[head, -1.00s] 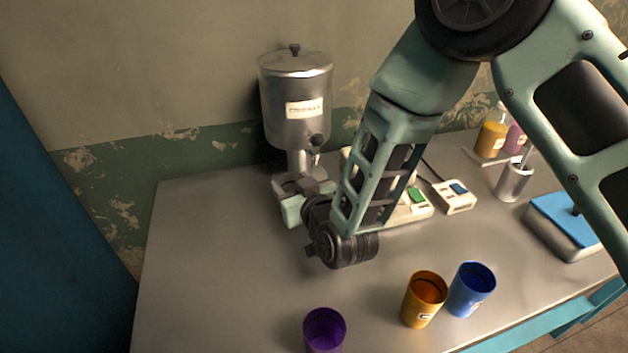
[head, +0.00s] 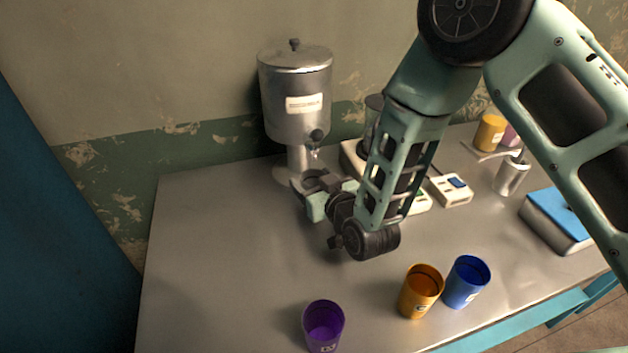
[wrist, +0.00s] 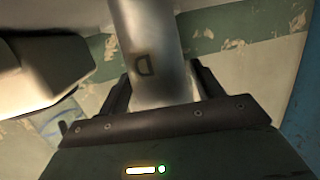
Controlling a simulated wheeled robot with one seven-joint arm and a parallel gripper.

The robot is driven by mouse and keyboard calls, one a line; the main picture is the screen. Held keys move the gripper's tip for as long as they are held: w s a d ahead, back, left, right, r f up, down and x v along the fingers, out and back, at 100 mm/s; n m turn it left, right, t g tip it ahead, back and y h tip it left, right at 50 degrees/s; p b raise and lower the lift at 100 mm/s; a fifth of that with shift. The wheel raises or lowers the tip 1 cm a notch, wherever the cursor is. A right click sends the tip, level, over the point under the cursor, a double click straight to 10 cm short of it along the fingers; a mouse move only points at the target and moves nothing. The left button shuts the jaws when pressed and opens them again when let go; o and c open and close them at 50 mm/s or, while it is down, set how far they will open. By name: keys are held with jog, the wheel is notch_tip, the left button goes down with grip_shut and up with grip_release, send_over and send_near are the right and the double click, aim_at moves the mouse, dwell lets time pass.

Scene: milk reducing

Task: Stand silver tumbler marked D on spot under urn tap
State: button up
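The silver tumbler marked D (wrist: 152,35) is between my gripper's two dark fingers in the wrist view, with the dark letter D facing the camera. My gripper (head: 318,182) appears shut on it, the finger tips close against its sides. In the head view my gripper is low in front of the urn (head: 296,88), just below its tap (head: 315,138). The tumbler is not clearly visible there, so I cannot tell whether its bottom touches the table. The spot under the tap is hidden by my gripper.
A purple tumbler (head: 323,325), an orange tumbler (head: 420,292) and a blue tumbler (head: 467,281) stand near the table's front. A blue-topped box (head: 562,218) and a silver cup (head: 510,177) are at right. The table's left part (head: 215,240) is clear.

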jog(key=shift+o, duration=0.2)
jog(key=shift+r, duration=0.1)
jog(key=shift+s+r, duration=0.1)
jog(key=s+d+r+g+h, duration=0.2)
jog(key=s+d+r+g, duration=0.1)
jog(key=s, duration=0.7)
jog(key=s+d+r+n+g+h+b, duration=0.1)
jog(key=s+d+r+g, duration=0.3)
jog(key=s, duration=0.6)
jog(key=s+d+r+n+g+h, duration=0.1)
jog(key=s+d+r+g+h, duration=0.2)
jog(key=s+d+g, duration=0.3)
jog(key=s+r+g, duration=0.1)
jog(key=s, duration=0.3)
jog(key=shift+s+d+r+h, duration=0.15)
jog(key=shift+s+d+h, duration=0.15)
jog(key=shift+d, duration=0.1)
